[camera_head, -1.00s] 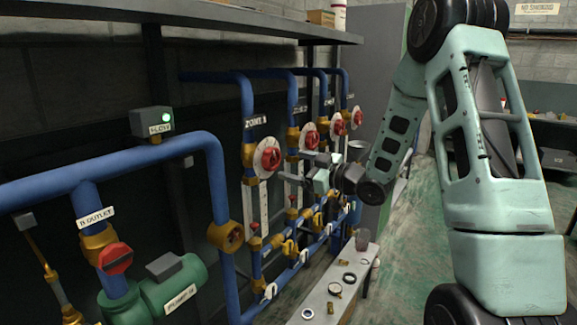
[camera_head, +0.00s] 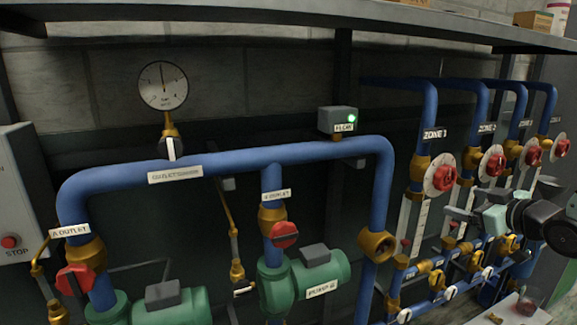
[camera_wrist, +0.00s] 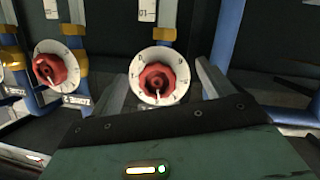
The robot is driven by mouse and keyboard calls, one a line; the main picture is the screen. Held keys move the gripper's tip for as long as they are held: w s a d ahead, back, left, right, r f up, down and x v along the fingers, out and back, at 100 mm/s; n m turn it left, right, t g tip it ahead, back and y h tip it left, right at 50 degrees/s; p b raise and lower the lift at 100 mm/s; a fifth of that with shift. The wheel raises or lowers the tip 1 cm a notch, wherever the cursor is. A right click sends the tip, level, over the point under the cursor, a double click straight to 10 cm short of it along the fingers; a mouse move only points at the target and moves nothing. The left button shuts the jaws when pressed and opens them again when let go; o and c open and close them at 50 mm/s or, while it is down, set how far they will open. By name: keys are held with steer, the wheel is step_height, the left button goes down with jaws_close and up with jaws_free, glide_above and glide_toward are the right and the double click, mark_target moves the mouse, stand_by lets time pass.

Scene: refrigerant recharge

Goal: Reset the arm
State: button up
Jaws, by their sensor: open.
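My gripper (camera_head: 458,205) is at the right of the head view, in front of the row of zone valves. Its jaws are open and apart. In the wrist view, a red knob on a white dial (camera_wrist: 158,76) appears between the two fingers. The fingers do not look closed on it, and the exact distance is hard to tell. A second red knob (camera_wrist: 50,70) is to its left there. In the head view the Zone 1 red knob (camera_head: 444,178) is just left of and above my gripper. Most of my arm is out of the head view.
Blue pipes (camera_head: 270,156) run across the wall, with a pressure gauge (camera_head: 163,86) and a FLOW box with a green light (camera_head: 338,120). Green pumps (camera_head: 310,288) stand below. A shelf (camera_head: 300,18) spans the top. A bench (camera_head: 510,312) with small parts is lower right.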

steer(key=s+a+f+m+g+h, duration=0.25)
steer(key=s+a+g, duration=0.35)
steer(key=s, duration=0.4)
steer(key=s+a+f+m+g+h, duration=0.1)
steer(key=s+a+f+m+g, duration=0.25)
steer(key=s+a+g, duration=0.45)
steer(key=s+a+r+n, duration=0.2)
steer(key=s+a+n, duration=0.5)
steer(key=s+a, duration=0.8)
steer(key=shift+a+n+g+y, duration=0.3)
steer(key=shift+a+n+y, duration=0.1)
steer(key=shift+y, duration=0.05)
